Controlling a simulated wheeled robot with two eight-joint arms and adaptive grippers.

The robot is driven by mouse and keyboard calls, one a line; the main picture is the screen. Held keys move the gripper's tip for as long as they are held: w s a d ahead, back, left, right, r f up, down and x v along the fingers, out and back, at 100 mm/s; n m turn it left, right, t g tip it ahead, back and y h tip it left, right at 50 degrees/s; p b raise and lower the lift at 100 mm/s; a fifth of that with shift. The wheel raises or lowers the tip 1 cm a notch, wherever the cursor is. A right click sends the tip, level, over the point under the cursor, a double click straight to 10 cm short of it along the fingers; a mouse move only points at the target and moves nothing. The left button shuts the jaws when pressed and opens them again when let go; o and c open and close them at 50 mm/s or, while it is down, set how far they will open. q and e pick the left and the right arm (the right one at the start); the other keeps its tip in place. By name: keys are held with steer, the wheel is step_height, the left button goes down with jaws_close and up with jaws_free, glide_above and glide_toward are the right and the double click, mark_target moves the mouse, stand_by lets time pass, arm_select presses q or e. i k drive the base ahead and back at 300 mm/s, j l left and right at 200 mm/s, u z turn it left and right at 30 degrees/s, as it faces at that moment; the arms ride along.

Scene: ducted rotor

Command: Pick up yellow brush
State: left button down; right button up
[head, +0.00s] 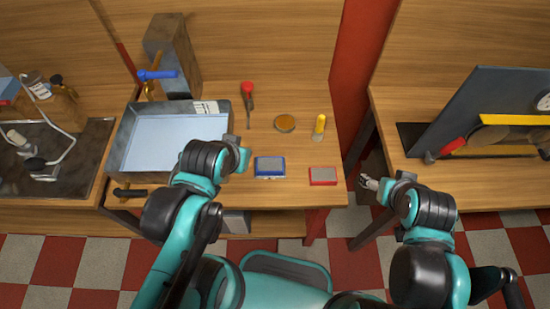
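The yellow brush (320,124) stands or lies near the right edge of the wooden workbench (285,205), its yellow handle pointing away from me and a paler end toward me. My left gripper (239,146) is over the bench by the right side of the metal tray, left of the brush and apart from it; its fingers are mostly hidden by its wrist. My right gripper (367,182) is beyond the bench's right edge, nearer me than the brush and apart from it. Its fingertips are too small to read.
A metal tray (117,150) stands left. A red-handled screwdriver (248,95), round tin (284,123), blue box (270,167) and red box (323,176) lie around the brush. A red post (355,60) rises behind the bench's right corner. A gap separates the right table (385,110).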

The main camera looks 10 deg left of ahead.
mark_target(317, 136)
steer(key=l+u, duration=0.25)
steer(key=u, duration=0.2)
steer(key=l+u, duration=0.3)
steer(key=u, duration=0.15)
steer(key=k+l+u, duration=0.1)
steer(key=l+u, duration=0.15)
steer(key=u, duration=0.2)
